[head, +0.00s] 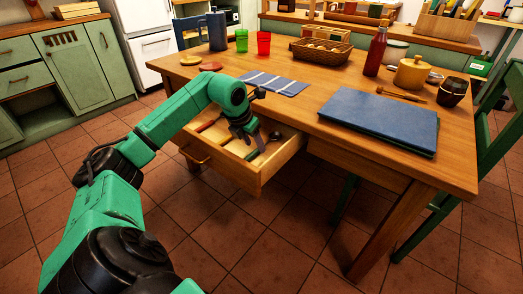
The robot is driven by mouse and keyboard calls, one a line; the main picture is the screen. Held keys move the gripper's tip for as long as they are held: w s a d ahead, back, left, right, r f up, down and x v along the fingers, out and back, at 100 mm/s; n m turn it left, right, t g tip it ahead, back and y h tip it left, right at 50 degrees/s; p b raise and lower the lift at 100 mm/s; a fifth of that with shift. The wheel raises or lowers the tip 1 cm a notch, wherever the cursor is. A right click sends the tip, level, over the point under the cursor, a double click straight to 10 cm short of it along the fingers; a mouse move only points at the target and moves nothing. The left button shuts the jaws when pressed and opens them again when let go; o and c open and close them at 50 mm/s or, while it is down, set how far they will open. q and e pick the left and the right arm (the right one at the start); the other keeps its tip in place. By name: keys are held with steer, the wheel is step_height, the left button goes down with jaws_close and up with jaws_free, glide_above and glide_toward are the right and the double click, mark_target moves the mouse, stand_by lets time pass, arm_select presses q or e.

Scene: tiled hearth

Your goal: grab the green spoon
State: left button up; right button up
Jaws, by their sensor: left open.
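A wooden drawer (267,169) stands pulled out from the table (318,132), with several utensils in it. A thin green piece (252,154), which looks like part of the green spoon, lies in the drawer just below my left gripper (254,143). The rest of it is hidden or too small to make out. My left gripper is open and points down over the drawer. I cannot tell whether its fingers touch anything. A dark utensil (274,136) lies right of it and a red one (208,124) lies left. My right gripper is out of view.
On the table are a blue folder (381,119), a striped blue cloth (274,83), a wicker basket (321,52), a red bottle (375,52) and green and red cups. A green chair (492,130) stands at right. The tiled floor in front is clear.

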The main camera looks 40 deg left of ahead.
arm_select(q)
steer(key=shift+x, duration=1.25)
steer(key=shift+r, duration=0.1)
jaws_close()
